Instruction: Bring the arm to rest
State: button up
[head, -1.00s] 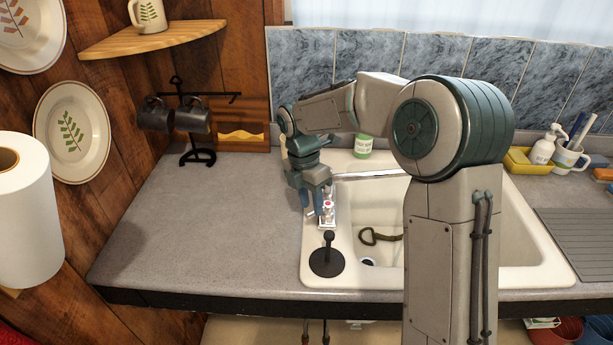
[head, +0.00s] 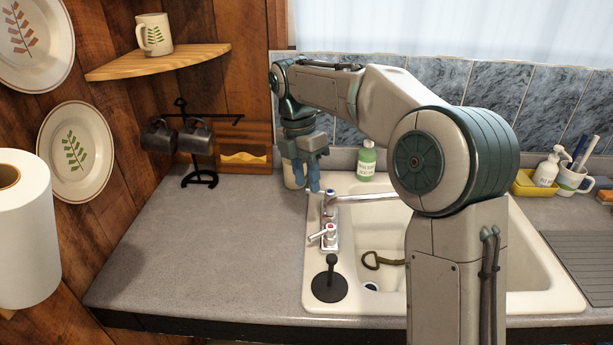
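My gripper (head: 313,186) points down behind the faucet (head: 331,228), above the back left rim of the sink. Its fingers look close together, but the gap between them is too small to judge. I see nothing held in it. My arm arches over the sink, with its large elbow joint covering part of the basin and the tiled wall.
The white sink (head: 566,285) holds a dark bent metal piece (head: 379,260). A black stopper-like object (head: 329,280) stands on its front left rim. A mug rack (head: 196,152) stands left; the left counter is clear.

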jog(key=s+d+f+m+t, duration=0.2)
jog(key=s+d+m, duration=0.7)
jog(key=s+m, duration=0.3)
jog(key=s+d+f+m+t+y, duration=0.1)
jog(key=s+d+f+m+t, duration=0.1)
jog(key=s+d+m, duration=0.7)
jog(key=s+m+t, duration=0.1)
jog(key=s+m, duration=0.2)
jog(key=m, duration=0.2)
jog(key=shift+d+m+y, duration=0.2)
jog(key=shift+m+y, duration=0.1)
jog(key=shift+m, duration=0.1)
